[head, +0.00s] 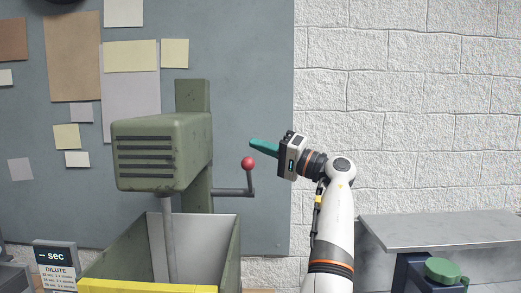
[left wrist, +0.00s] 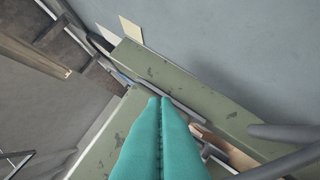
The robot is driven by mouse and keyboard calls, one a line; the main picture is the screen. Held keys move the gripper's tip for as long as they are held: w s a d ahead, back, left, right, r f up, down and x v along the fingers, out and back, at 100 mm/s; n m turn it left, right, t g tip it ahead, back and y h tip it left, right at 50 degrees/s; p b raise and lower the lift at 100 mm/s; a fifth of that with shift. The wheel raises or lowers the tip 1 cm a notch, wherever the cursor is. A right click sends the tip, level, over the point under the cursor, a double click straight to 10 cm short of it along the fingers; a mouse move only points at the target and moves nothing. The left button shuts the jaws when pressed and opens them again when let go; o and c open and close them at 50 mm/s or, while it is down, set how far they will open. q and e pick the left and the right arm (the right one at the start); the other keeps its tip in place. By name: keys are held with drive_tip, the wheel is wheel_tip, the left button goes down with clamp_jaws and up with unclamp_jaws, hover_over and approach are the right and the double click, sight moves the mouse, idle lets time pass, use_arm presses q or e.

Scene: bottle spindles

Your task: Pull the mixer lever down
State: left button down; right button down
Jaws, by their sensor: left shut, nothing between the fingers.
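The mixer lever (head: 251,180) is a dark grey cranked rod on the right side of the green mixer (head: 160,152). Its handle stands up and ends in a red ball knob (head: 248,163). My left gripper (head: 252,143) has teal fingers, shut and empty. In the head view its tips appear just above the red knob; I cannot tell the gap in depth. In the left wrist view the shut fingers (left wrist: 160,100) point towards green painted metal, and a grey rod, possibly the lever, shows at the right. The red knob is not visible there. My right gripper is not in view.
Below the mixer head is an open green bin (head: 235,250) with a yellow front edge (head: 150,287). A small "sec / DILUTE" sign (head: 57,265) stands at the lower left. A grey metal table (head: 440,228) is at the right, with a green round-topped object (head: 442,270) before it.

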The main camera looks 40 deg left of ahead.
use_arm(q)
drive_tip(key=s+d+f, duration=0.1)
drive_tip(key=s+d+f+p, duration=0.1)
drive_tip(key=shift+s+f, duration=0.15)
drive_tip(key=shift+s, duration=0.15)
drive_tip(key=shift+f, duration=0.1)
